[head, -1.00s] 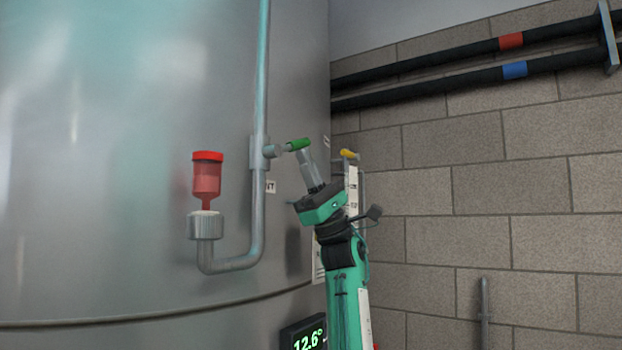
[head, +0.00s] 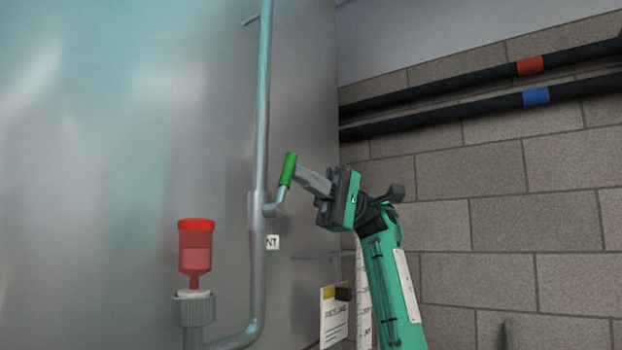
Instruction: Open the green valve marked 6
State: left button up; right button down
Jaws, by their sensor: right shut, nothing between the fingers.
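The green valve handle (head: 289,170) stands nearly upright, tilted slightly right, on a bent metal stem (head: 279,204) at the vertical pipe (head: 262,120) on the tank. No number 6 can be read on it. My right gripper (head: 299,175) is shut and empty, its fingertips close against the right side of the green handle. I cannot tell whether they touch it. My left gripper is not in view.
The steel tank (head: 130,130) fills the left. A red-capped airlock (head: 196,250) stands on a fitting at lower left. A small label ending in NT (head: 272,242) sits below the valve.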

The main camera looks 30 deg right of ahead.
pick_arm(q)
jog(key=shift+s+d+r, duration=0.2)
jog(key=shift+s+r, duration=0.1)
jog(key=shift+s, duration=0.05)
pick_arm(e)
jog(key=shift+s+a+r, duration=0.35)
jog(key=shift+a+r, duration=0.3)
jog(key=shift+a, duration=0.3)
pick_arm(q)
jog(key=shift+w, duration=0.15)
